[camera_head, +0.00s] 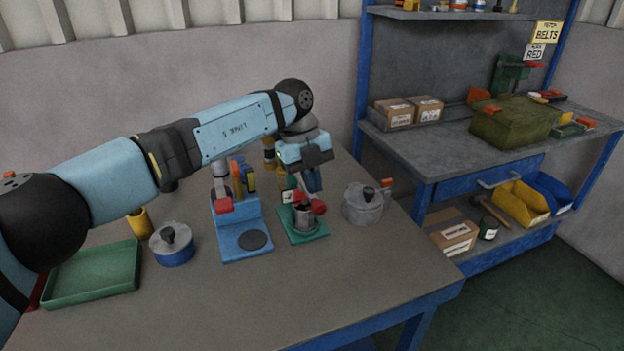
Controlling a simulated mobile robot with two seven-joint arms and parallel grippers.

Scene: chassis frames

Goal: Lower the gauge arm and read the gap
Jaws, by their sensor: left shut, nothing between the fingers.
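My left gripper (312,182) points down over the green-based fixture (305,234), its fingers shut and empty. The fixture bears a grey metal cylinder (304,218) with red parts around its top. I cannot tell whether the fingertips touch the fixture. A blue-based stand (247,245) with a dark round pad and a red knob (224,205) stands just left of it. I cannot tell which of the two carries the gauge arm, and no gap reading is legible. My right gripper is out of view.
On the table are a green tray (61,295), a blue pot with a grey lid (172,249), a yellow cylinder (139,224) and a grey lidded pot (363,206). A shelved bench (453,150) stands at the right. The table's front is clear.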

